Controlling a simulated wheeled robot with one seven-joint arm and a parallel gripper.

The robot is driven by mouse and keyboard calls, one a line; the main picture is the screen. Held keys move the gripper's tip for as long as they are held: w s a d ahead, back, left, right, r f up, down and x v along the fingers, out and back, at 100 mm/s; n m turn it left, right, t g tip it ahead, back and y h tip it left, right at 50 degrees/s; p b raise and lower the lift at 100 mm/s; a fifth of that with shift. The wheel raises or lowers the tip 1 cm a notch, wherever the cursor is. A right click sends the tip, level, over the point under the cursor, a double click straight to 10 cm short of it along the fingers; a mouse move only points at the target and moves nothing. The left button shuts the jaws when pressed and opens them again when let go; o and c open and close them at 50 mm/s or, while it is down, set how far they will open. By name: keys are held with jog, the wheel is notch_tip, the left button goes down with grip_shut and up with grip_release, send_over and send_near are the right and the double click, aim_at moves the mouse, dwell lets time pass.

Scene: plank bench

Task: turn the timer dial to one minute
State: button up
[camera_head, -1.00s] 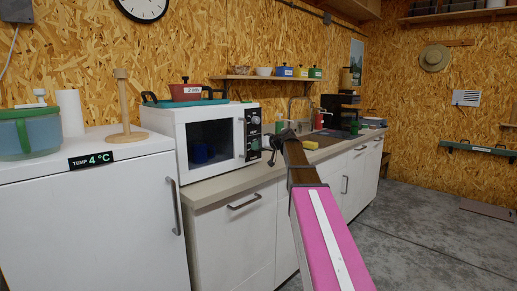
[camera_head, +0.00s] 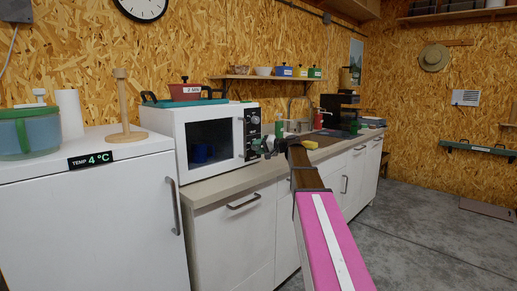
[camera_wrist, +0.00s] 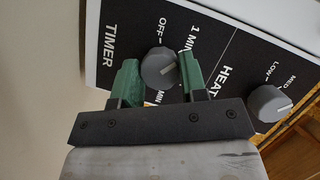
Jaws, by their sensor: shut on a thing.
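The white microwave (camera_head: 180,130) stands on the counter. Its timer dial (camera_wrist: 159,68) is a grey round knob in the wrist view, beside labels OFF, 1 MIN and a partly hidden MIN label. A pale mark shows on the knob's right side; I cannot tell exactly which label it points to. My gripper (camera_wrist: 158,62) has its green fingers on either side of the timer dial, shut on it. In the head view my gripper (camera_head: 259,146) is at the lower part of the control panel and hides the timer dial.
The heat dial (camera_wrist: 270,103) sits beside the timer dial, close to my right finger. A red pot (camera_head: 185,92) labelled 2 MIN stands on a teal tray on the microwave. A yellow sponge (camera_head: 310,145) lies on the counter to the right.

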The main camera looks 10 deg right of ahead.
dwell(0.4)
jog(key=o, duration=0.9)
jog(key=v, duration=1)
jog(key=shift+s+d, duration=0.15)
jog(key=shift+d, duration=0.25)
jog(key=shift+f, duration=0.1)
